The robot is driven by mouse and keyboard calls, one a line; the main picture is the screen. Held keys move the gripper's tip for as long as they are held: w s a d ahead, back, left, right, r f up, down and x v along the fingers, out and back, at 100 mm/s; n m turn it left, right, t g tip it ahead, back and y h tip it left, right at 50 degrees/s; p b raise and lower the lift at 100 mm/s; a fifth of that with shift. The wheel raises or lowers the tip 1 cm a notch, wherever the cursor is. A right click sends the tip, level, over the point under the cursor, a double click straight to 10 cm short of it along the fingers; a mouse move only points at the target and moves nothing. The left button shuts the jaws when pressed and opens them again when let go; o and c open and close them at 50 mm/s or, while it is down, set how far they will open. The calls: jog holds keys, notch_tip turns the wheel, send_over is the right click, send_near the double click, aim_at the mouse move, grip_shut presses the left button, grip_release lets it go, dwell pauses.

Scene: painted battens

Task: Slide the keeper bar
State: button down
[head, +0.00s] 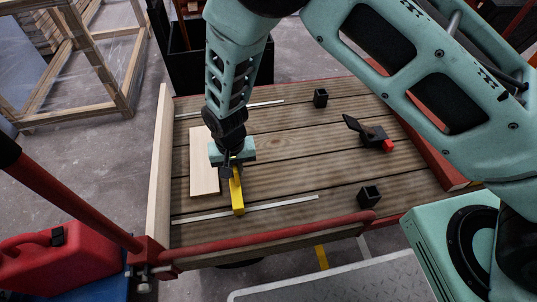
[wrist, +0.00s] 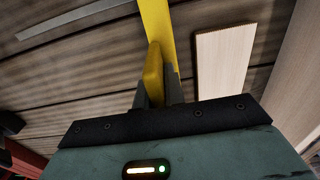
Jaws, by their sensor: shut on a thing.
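The yellow keeper bar (head: 238,199) lies on the plank deck at the left, pointing toward the near edge. In the wrist view the bar (wrist: 157,28) runs up from between my fingers to the top edge. My gripper (head: 231,172) is over the bar's far part, and in the wrist view its fingers (wrist: 158,92) are shut on a raised yellow part of the bar. My gripper's body hides the far end of the bar.
A pale board (head: 203,176) lies left of the bar, beside an upright wooden batten (head: 163,160). Thin pale strips (head: 246,208) lie on the deck (head: 290,170). Black blocks (head: 369,196) and a black clamp with a red tip (head: 373,134) stand at the right. A red rail (head: 270,228) runs along the near edge.

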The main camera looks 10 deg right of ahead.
jog(key=a+p, duration=0.1)
jog(key=a, duration=0.8)
jog(key=shift+a, duration=0.15)
jog(key=c, duration=1.5)
grip_release()
jog(key=shift+c, duration=0.2)
jog(key=shift+o, duration=0.3)
jog(key=shift+r, duration=0.1)
notch_tip(320, 180, up, 17)
jog(key=p, duration=0.6)
jog(key=shift+r, duration=0.1)
